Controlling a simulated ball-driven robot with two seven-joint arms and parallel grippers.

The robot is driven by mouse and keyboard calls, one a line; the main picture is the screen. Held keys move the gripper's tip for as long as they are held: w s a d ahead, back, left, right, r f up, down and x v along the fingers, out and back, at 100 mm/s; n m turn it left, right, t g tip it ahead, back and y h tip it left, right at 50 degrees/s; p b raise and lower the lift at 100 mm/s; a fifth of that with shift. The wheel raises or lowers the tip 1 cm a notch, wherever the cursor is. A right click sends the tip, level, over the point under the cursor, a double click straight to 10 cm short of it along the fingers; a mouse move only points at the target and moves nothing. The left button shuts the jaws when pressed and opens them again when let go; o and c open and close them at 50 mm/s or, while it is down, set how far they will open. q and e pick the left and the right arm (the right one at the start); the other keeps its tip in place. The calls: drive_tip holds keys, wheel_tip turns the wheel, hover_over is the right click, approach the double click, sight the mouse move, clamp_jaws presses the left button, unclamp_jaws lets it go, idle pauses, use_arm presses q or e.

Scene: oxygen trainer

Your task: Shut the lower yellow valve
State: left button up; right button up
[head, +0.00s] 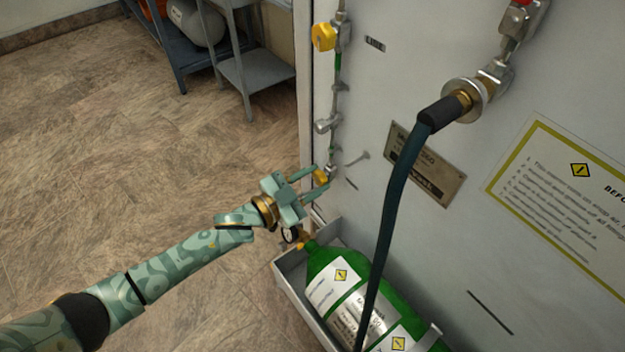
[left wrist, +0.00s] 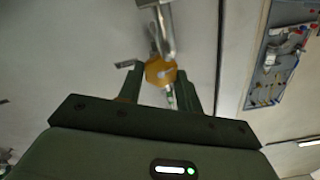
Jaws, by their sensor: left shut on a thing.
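The lower yellow valve (head: 320,177) sits on the thin pipe at the left edge of the white panel. My left gripper (head: 317,183) reaches it from the left, with a finger on either side of the yellow handle. In the left wrist view the yellow handle (left wrist: 160,72) lies between the two fingers of my left gripper (left wrist: 162,85), which is shut on it. The upper yellow valve (head: 323,37) is higher on the same pipe. My right gripper is in neither view.
A green gas cylinder (head: 345,290) lies in a grey tray (head: 290,268) below the valve. A dark hose (head: 391,215) hangs in front of the panel. A blue-grey shelf (head: 245,75) stands at the back. The tiled floor at left is clear.

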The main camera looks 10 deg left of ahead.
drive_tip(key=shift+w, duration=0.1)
use_arm(q)
drive_tip(key=shift+m, duration=1.1)
drive_tip(key=shift+s+f+m+p, duration=0.1)
drive_tip(key=shift+m+p, duration=0.2)
drive_tip(key=shift+m, duration=1.9)
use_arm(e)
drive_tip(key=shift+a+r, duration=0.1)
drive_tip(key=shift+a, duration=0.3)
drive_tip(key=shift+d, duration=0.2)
use_arm(q)
drive_tip(key=o, duration=1)
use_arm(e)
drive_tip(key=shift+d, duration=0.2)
